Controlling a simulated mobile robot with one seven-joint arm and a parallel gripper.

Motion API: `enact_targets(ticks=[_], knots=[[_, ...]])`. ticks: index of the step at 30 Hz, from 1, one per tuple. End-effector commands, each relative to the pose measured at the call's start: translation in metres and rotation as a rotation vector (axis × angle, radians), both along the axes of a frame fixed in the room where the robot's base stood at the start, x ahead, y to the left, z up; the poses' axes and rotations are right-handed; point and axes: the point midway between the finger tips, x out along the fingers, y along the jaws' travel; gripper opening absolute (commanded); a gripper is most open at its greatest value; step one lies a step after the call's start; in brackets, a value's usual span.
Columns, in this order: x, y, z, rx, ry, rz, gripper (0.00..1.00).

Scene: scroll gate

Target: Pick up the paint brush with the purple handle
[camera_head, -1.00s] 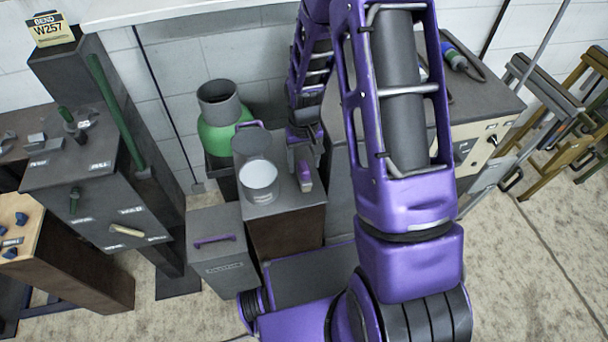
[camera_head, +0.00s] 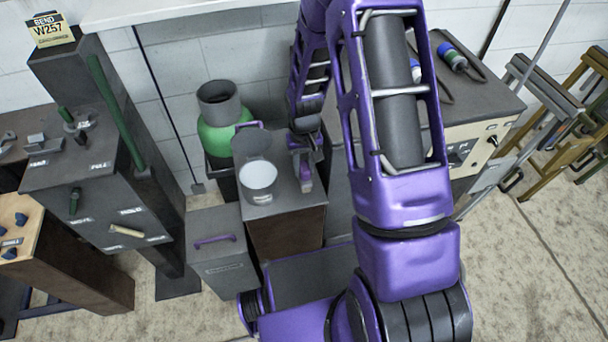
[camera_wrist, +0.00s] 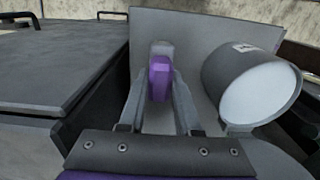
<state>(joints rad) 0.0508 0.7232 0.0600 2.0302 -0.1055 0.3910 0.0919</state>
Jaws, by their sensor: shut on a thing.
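The paint brush (camera_wrist: 160,77) has a purple handle and a grey end, and it rests on the top of a small brown cabinet (camera_head: 285,235). My gripper (camera_wrist: 159,88) is shut on the purple handle, with one finger on each side of it in the wrist view. In the head view the brush (camera_head: 306,184) is partly covered by my gripper (camera_head: 303,170), which reaches down over the cabinet's right side. I cannot tell whether the brush is lifted off the surface.
A green tank (camera_head: 222,130) stands behind. A grey bin (camera_head: 220,262) with a purple handle is at left.

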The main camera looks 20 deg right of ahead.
Motion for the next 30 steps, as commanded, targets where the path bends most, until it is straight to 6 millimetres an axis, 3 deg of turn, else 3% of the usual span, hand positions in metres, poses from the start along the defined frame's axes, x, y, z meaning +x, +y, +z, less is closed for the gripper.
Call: enact_targets(ticks=[8,21,30], knots=[[0.001,0.0,0.009,0.0,-0.004,0.0,0.0],[0.001,0.0,0.088,0.0,-0.004,-0.001,0.0],[0.0,0.0,0.1,0.001,0.0,0.0,0.0]])
